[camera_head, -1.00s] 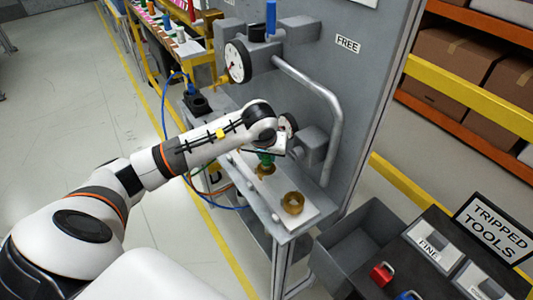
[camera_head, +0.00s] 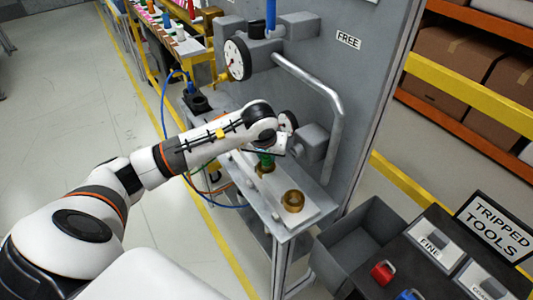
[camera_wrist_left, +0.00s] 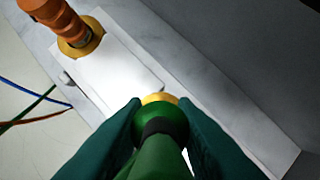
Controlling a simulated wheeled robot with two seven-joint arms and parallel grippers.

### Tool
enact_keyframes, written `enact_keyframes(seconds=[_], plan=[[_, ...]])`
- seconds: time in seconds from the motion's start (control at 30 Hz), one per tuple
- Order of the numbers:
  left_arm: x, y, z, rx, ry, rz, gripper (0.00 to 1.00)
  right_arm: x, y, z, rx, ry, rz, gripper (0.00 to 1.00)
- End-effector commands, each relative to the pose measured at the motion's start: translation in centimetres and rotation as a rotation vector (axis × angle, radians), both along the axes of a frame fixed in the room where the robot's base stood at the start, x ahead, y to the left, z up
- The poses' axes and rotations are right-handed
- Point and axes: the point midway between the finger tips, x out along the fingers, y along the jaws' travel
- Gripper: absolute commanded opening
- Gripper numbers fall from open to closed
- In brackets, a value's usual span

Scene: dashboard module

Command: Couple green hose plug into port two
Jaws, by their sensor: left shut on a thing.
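My left gripper (camera_head: 266,154) is shut on the green hose plug (camera_head: 265,159). In the left wrist view, its dark green fingers (camera_wrist_left: 161,104) flank the plug (camera_wrist_left: 163,127), whose nose points at a brass port (camera_wrist_left: 158,98). Much of that port is hidden behind the plug, so I cannot tell how deep the plug sits. In the head view the same brass port (camera_head: 266,169) is just below the plug. An open, empty brass port (camera_head: 293,201) stands nearer the shelf's front end. No port number is readable. My right gripper is out of view.
An orange plug (camera_wrist_left: 67,22) sits in another brass port (camera_wrist_left: 82,46). Hoses (camera_head: 232,207) hang along the shelf's left side. A bent grey pipe (camera_head: 334,105), a gauge (camera_head: 237,59) and the upright panel stand close on the right. A grey bin (camera_head: 350,238) is at front right.

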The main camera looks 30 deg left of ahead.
Motion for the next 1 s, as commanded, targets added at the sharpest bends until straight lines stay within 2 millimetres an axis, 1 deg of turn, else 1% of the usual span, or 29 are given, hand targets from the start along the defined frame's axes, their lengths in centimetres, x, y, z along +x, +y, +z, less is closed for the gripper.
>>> enact_keyframes(seconds=[0.87, 0.9, 0.97, 1.0], plan=[[-0.02, -0.01, -0.58, 0.0, 0.001, 0.0, 0.0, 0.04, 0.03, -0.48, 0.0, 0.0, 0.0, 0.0], [-0.03, -0.01, -0.59, 0.0, 0.001, 0.0, 0.3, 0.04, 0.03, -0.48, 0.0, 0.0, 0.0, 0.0], [-0.03, -0.01, -0.59, 0.0, 0.001, 0.0, 0.4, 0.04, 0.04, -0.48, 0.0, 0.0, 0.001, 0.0], [-0.02, -0.01, -0.58, 0.0, 0.001, 0.0, 0.46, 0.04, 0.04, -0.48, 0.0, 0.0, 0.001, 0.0]])
